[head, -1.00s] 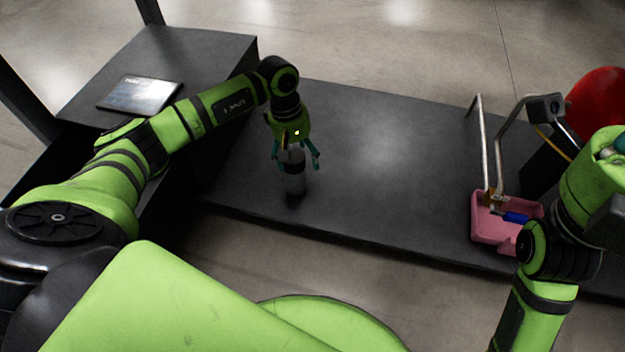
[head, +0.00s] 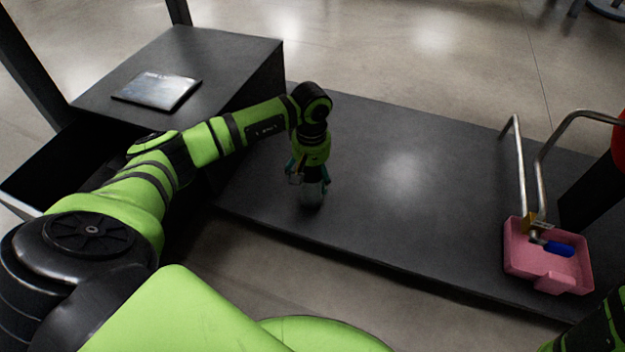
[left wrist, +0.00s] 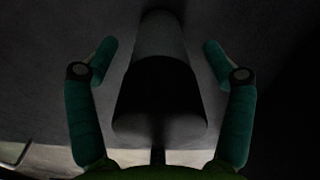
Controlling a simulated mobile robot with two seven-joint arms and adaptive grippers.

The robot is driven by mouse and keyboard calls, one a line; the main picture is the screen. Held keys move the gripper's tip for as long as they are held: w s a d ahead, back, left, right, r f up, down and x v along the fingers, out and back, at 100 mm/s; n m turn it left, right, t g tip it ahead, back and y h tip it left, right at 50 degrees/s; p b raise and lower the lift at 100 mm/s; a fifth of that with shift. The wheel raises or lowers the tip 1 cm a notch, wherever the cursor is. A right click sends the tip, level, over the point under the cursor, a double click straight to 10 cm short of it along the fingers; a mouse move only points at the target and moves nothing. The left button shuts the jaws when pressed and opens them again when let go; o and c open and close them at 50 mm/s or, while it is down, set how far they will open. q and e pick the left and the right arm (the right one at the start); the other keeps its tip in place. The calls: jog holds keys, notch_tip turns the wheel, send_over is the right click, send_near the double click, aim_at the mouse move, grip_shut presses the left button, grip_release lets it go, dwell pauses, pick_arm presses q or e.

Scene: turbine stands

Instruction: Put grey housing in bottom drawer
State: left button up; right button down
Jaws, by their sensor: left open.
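The grey housing (head: 312,195) stands on the dark table near its front edge, left of centre. It also shows in the left wrist view as a grey cylinder (left wrist: 158,105) between the fingers. My left gripper (head: 310,180) is over the housing, pointing down. Its teal fingers (left wrist: 158,60) are open, one on each side of the housing, with gaps visible on both sides. An open drawer (head: 50,165) shows at the left under the dark cabinet; whether it is the bottom one I cannot tell. My arm hides part of it. My right gripper is not in view.
The dark cabinet (head: 225,65) at the back left carries a flat tablet-like plate (head: 157,90). At the right, a pink tray (head: 520,262) holds a blue-handled tool (head: 558,248) beside bent metal tubes (head: 520,165). The middle of the table (head: 420,200) is clear.

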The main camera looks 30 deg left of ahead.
pick_arm(q)
jog(key=shift+f, duration=0.65)
grip_shut()
dwell(0.4)
